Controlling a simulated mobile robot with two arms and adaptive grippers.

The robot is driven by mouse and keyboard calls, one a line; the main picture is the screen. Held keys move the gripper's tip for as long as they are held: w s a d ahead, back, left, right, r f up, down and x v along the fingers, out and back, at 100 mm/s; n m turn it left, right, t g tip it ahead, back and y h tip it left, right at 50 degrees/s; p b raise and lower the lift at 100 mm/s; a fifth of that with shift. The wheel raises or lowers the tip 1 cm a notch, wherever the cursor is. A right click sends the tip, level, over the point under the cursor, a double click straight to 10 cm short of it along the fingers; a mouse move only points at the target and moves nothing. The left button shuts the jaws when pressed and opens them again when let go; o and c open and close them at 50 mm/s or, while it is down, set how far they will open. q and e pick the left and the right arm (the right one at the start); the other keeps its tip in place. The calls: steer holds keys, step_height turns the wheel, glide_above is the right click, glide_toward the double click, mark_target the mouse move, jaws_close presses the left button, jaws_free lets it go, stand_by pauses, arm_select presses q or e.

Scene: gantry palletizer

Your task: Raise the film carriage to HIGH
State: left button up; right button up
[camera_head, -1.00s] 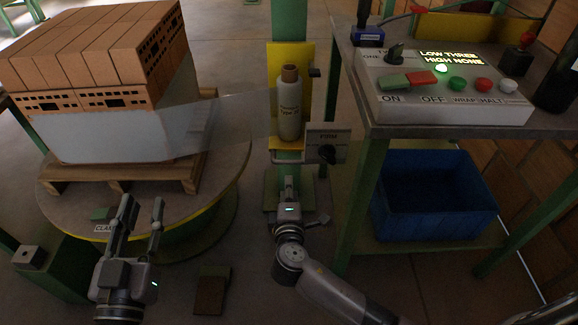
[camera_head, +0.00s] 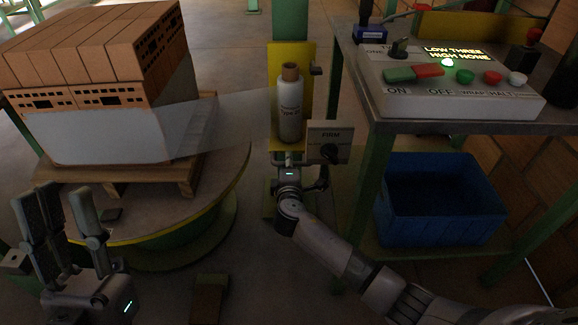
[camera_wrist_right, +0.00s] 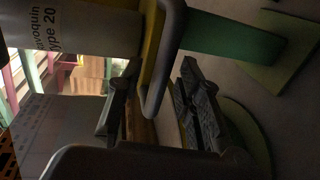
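The film carriage (camera_head: 276,142) is a yellow bracket on a green mast, bearing an upright film roll (camera_head: 290,108). A FIRM dial (camera_head: 331,153) is at its right. The roll also shows in the right wrist view (camera_wrist_right: 75,28). My right gripper (camera_head: 295,168) is just below the carriage; its fingertips are partly hidden in the head view. In the right wrist view its fingers (camera_wrist_right: 152,106) are spread, with the grey looped handle (camera_wrist_right: 176,45) reaching between them, not clamped. My left gripper (camera_head: 56,192) is open and empty, in front of the turntable.
Film stretches from the roll to a brick stack (camera_head: 95,60) on a wooden pallet (camera_head: 185,180) on the round turntable (camera_head: 225,185). A table with a control panel (camera_head: 450,98) stands at the right, its display reading LOW THREE HIGH NONE. A blue crate (camera_head: 440,220) is below.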

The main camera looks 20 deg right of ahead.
steer(key=shift+w, duration=0.1)
steer(key=shift+c, duration=0.2)
jaws_close()
stand_by(0.7)
